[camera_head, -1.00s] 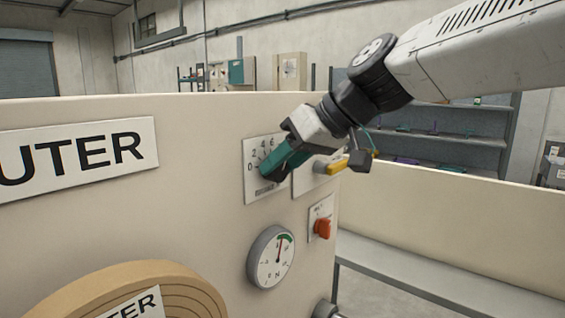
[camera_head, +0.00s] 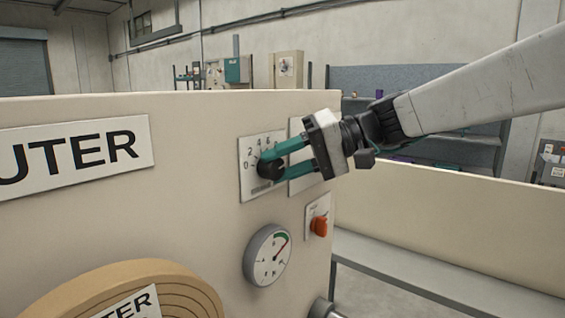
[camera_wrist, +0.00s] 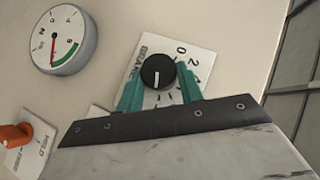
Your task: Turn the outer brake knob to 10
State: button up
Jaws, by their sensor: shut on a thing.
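The outer brake knob (camera_head: 266,171) is black and round, on a white dial plate (camera_head: 247,186) marked 0, 2, 4, 6 on the side that shows. My gripper (camera_head: 274,168) reaches in from the right, its teal fingers shut on the knob. In the wrist view the knob (camera_wrist: 158,71) shows between the fingertips (camera_wrist: 160,85). Its white line points down the picture, toward my gripper body. Higher numbers are hidden by the fingers and gripper, so the exact reading cannot be told.
A round gauge (camera_head: 267,255) with a green band sits below the dial. An orange switch (camera_head: 319,226) is at its right. A second plate (camera_head: 299,184) is partly behind my gripper. A large tan roll (camera_head: 110,290) stands lower left, under the OUTER sign (camera_head: 75,155).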

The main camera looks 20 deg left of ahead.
dwell(0.4)
jog(key=o, duration=1)
jog(key=shift+w+d, duration=0.1)
jog(key=v, duration=0.7)
jog(key=shift+w+d, duration=0.15)
jog(key=shift+d, duration=0.2)
